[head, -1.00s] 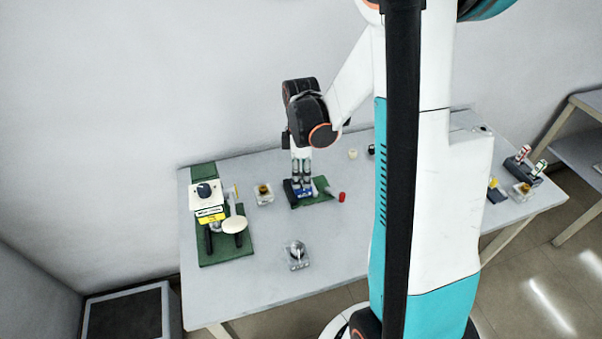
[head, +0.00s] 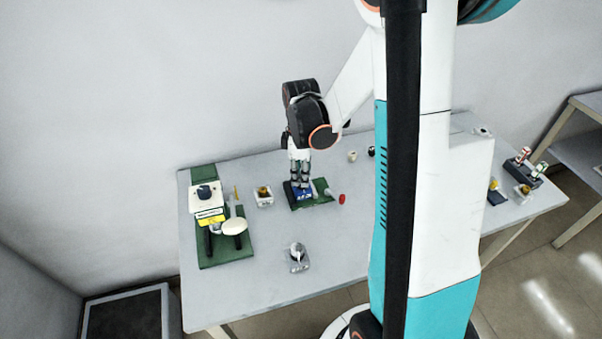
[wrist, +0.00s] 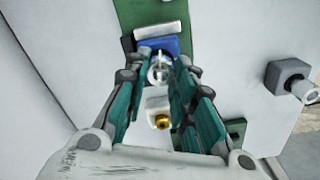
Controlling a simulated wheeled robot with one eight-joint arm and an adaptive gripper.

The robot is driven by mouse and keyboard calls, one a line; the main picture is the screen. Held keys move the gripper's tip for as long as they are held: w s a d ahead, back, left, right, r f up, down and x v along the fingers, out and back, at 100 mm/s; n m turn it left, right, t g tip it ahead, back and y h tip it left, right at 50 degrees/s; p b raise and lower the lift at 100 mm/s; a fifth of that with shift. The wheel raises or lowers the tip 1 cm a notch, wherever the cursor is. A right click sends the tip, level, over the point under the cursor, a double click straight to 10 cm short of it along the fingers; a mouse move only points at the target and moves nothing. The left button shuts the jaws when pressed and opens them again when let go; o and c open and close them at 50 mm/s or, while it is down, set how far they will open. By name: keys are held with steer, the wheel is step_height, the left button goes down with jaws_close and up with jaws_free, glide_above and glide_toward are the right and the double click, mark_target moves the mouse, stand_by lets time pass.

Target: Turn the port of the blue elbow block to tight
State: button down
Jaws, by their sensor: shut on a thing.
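The blue elbow block (head: 303,194) sits on a green plate (head: 318,205) on the table, below my gripper in the head view. In the wrist view the blue block (wrist: 174,45) shows just beyond my fingertips. My gripper (head: 299,182) points down over the block. In the wrist view my gripper (wrist: 162,68) has its fingers on both sides of a pale, shiny round port (wrist: 160,70) and is shut on it. The fingers hide part of the port, and I cannot read any tightness mark.
A pump unit (head: 209,198) on a green board stands at the left. A brass-topped fitting (head: 264,195) is close left of the block. A red-ended part (head: 341,199) lies to its right. A clear-based fitting (head: 297,256) stands nearer the front. The front table is mostly free.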

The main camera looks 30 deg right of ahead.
steer(key=m, duration=0.8)
steer(key=shift+d, duration=0.1)
steer(key=m, duration=0.4)
steer(key=shift+m, duration=2.2)
steer(key=c, duration=1.3)
jaws_free()
step_height(320, 180, up, 12)
steer(key=shift+r, duration=0.1)
